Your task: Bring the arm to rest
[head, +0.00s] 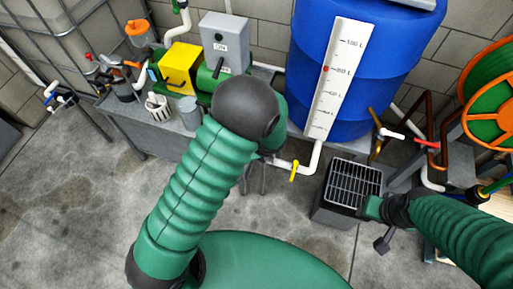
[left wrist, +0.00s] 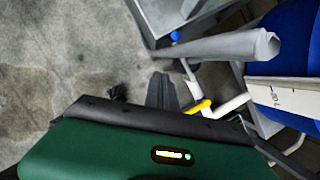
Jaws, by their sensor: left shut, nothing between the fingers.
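My left arm rises from the bottom of the head view, and its green sleeve and dark elbow hide most of the left gripper. In the left wrist view the left gripper's grey fingers (left wrist: 162,90) show past the dark edge of the wrist, shut with nothing between them. They hang in front of the concrete floor, with a yellow valve handle (left wrist: 199,107) seen to their right. My right arm comes in from the right of the head view and ends beside a black grated box; its finger state cannot be made out.
A blue tank (head: 345,75) with a white level scale (head: 338,80) stands at the back. A grey bench holds a yellow box (head: 180,68) and a grey switch box (head: 224,42). The grated box (head: 348,190) and an orange hose reel (head: 490,95) are right. Floor at left (head: 75,200) is clear.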

